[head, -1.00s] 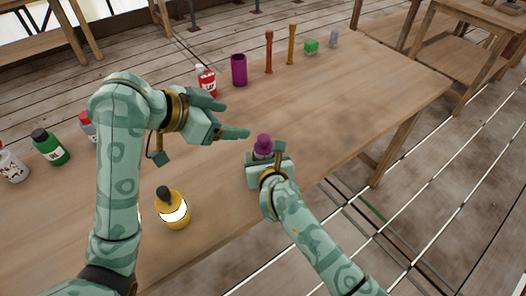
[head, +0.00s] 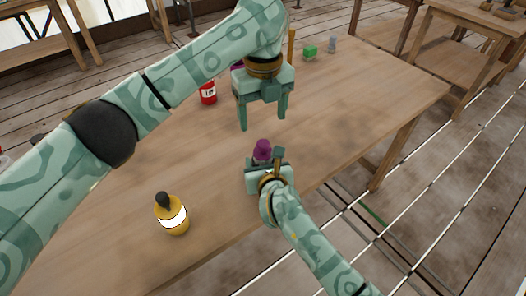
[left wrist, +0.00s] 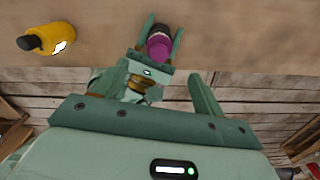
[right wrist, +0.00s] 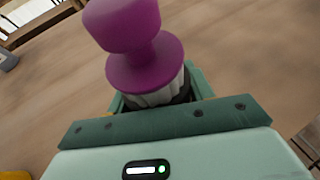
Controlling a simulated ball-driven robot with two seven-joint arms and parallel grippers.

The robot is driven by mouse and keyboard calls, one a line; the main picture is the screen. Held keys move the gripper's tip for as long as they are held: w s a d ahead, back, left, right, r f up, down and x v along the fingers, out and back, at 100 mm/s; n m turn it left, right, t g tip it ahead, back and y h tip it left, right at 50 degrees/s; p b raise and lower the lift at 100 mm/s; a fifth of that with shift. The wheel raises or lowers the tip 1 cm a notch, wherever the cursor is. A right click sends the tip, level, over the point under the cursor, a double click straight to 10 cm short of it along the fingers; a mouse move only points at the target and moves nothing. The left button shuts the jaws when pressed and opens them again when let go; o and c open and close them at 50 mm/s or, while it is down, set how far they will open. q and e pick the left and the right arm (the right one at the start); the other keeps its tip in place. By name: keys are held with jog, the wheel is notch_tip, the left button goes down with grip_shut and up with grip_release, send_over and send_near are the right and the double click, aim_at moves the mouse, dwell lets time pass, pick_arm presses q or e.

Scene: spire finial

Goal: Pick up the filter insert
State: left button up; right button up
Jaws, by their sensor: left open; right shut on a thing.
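A filter insert with a purple knob and flange (head: 263,149) is held upright by my right gripper (head: 266,168) near the table's front edge. In the right wrist view, the purple top (right wrist: 138,55) stands above a white ribbed body and a dark lower part between the fingers. Its lower end is hidden by the gripper. My left gripper (head: 264,120) is open and empty, fingers pointing down, above and behind the insert in the head view. The left wrist view shows the insert (left wrist: 158,47) in the right gripper, beyond the left fingers and apart from them.
On the wooden table (head: 350,110) a yellow bottle (head: 172,214) stands at front left. A red bottle (head: 208,93), a green block (head: 310,52) and a grey piece (head: 333,45) stand farther back. The table's right part is clear. My left arm covers much of the left side.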

aim_at(263, 142)
pick_arm(q)
notch_tip(263, 142, down, 10)
jog(key=shift+s+f, duration=0.1)
jog(key=shift+f, duration=0.05)
jog(key=c, duration=1.1)
